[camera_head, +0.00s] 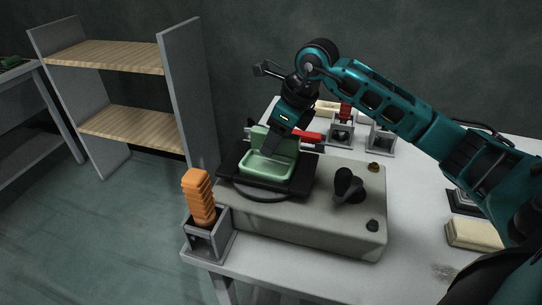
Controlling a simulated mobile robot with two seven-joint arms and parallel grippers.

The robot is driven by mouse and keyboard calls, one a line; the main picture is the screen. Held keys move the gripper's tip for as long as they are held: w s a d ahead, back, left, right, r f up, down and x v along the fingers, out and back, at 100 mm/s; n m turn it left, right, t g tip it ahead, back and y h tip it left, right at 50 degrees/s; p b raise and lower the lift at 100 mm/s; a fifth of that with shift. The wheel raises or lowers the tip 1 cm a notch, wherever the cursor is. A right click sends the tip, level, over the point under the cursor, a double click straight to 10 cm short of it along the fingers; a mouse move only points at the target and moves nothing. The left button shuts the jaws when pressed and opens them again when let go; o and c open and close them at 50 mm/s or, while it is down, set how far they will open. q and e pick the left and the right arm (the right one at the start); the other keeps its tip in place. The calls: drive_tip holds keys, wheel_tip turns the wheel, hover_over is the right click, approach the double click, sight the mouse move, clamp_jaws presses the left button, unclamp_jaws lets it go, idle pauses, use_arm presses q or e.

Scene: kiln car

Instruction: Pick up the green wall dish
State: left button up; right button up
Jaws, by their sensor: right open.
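The green wall dish (266,168) is a pale green tray with a raised back plate. It rests on a dark square plate (248,187) on top of a grey box-like base (318,230). My right gripper (272,150) points down from above, with its fingertips at the dish's raised back. The gripper is open. The fingers partly cover the back plate, and I cannot tell whether they touch it. My left gripper does not show.
An orange ribbed object (199,197) stands in a grey holder (222,236) at the table's left corner. A black knob (348,184) sits on the base, right of the dish. Grey holders (380,140) stand behind. A shelf unit (186,90) is at the left.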

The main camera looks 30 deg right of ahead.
drive_tip(key=shift+f, duration=0.1)
idle(0.3)
drive_tip(key=shift+c, duration=0.4)
clamp_jaws()
